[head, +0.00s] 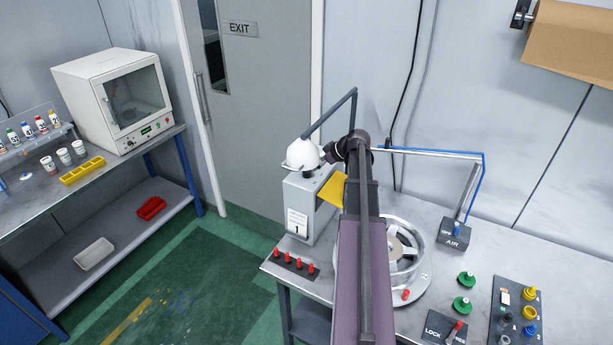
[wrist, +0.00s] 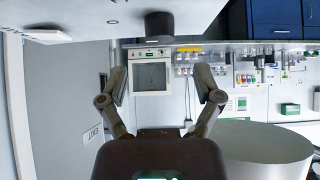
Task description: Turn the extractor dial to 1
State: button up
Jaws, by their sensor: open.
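A dark round knob (wrist: 160,25), which looks like the extractor dial, stands on a pale surface at the top of the wrist view. No number or pointer on it is readable. My gripper (wrist: 161,88) is open and empty, its two fingers spread left and right. The knob is ahead of the fingers and apart from them, between them in sideways position. In the head view my gripper (head: 332,152) is beside the white hood (head: 302,154), over the grey box (head: 308,205). The dial is not clear in the head view; my arm hides part of that area.
The white hood appears as a large pale cylinder (wrist: 262,152) close on the right in the wrist view. A yellow plate (head: 332,190) sticks out from the box. A round wheel fixture (head: 412,290) and an air post (head: 455,232) stand right of my arm.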

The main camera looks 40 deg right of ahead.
aim_at(307, 173)
jog(key=shift+b+x, duration=2.2)
jog(key=shift+x, duration=1.35)
jog(key=shift+s, duration=0.1)
jog(key=c, duration=1.1)
